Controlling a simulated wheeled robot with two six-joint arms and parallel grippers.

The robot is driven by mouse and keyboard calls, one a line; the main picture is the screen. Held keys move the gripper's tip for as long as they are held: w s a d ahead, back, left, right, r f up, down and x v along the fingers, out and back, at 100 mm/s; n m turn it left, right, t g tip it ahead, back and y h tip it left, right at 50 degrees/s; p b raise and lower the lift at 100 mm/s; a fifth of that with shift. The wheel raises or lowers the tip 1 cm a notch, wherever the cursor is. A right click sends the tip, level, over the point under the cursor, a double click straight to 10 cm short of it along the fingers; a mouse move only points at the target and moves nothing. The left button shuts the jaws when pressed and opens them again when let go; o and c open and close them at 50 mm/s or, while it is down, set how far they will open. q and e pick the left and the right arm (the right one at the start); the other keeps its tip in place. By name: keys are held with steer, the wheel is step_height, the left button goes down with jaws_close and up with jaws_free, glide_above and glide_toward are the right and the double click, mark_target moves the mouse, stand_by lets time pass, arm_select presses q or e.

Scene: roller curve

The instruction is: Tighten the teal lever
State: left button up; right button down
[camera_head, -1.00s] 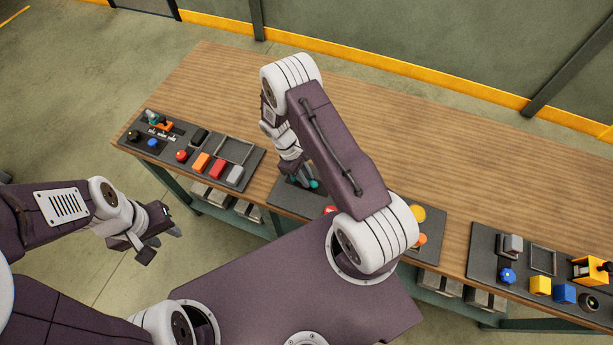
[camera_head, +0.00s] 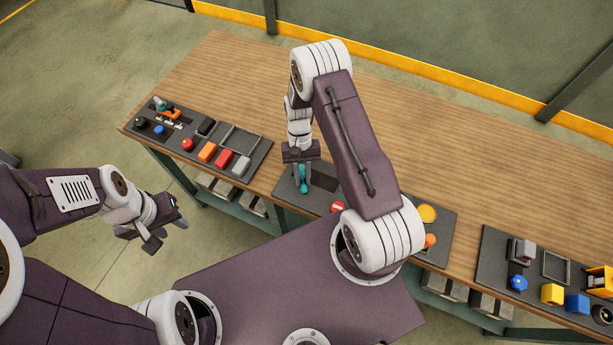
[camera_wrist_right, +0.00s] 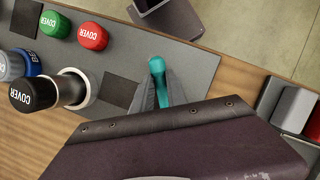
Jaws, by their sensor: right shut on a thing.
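The teal lever (camera_head: 303,184) stands on the middle dark panel (camera_head: 322,206), near that panel's left end. In the right wrist view the teal lever (camera_wrist_right: 157,73) lies between the fingers, its rounded end poking out past them. My right gripper (camera_head: 303,174) reaches down from above and is shut on the lever; it also shows in the right wrist view (camera_wrist_right: 160,92). The lever's base is partly hidden by the fingers. My left gripper (camera_head: 176,220) hangs in front of the table at the left, away from the panels, and its finger gap is not clear.
A left panel (camera_head: 256,146) carries several buttons, blocks and a small orange lever. A right panel (camera_head: 489,262) has a blue knob (camera_head: 518,283) and coloured blocks. On the middle panel, capped buttons marked COVER, one green (camera_wrist_right: 93,36), stand beside the lever. The back tabletop is clear.

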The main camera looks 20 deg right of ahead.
steer(key=m, duration=0.1)
steer(key=a+m+y, duration=0.1)
steer(key=m, duration=0.1)
steer(key=shift+w+a+t, duration=0.1)
steer(key=shift+w+t, duration=0.2)
steer(key=shift+w+a+m+t+y+b, duration=0.2)
steer(key=shift+w+a+m+y, duration=0.1)
steer(key=shift+m, duration=0.55)
steer(key=shift+w+a+m+t+y+b, duration=0.1)
steer(key=shift+w+a+m+t+y, duration=0.15)
steer(key=shift+m, duration=0.6)
steer(key=shift+s+d, duration=0.1)
steer(key=c, duration=1.3)
jaws_free()
steer(key=b+v, duration=0.1)
steer(key=v, duration=0.7)
steer(key=shift+b, duration=0.4)
steer(key=shift+d+r, duration=0.1)
steer(key=shift+r, duration=0.4)
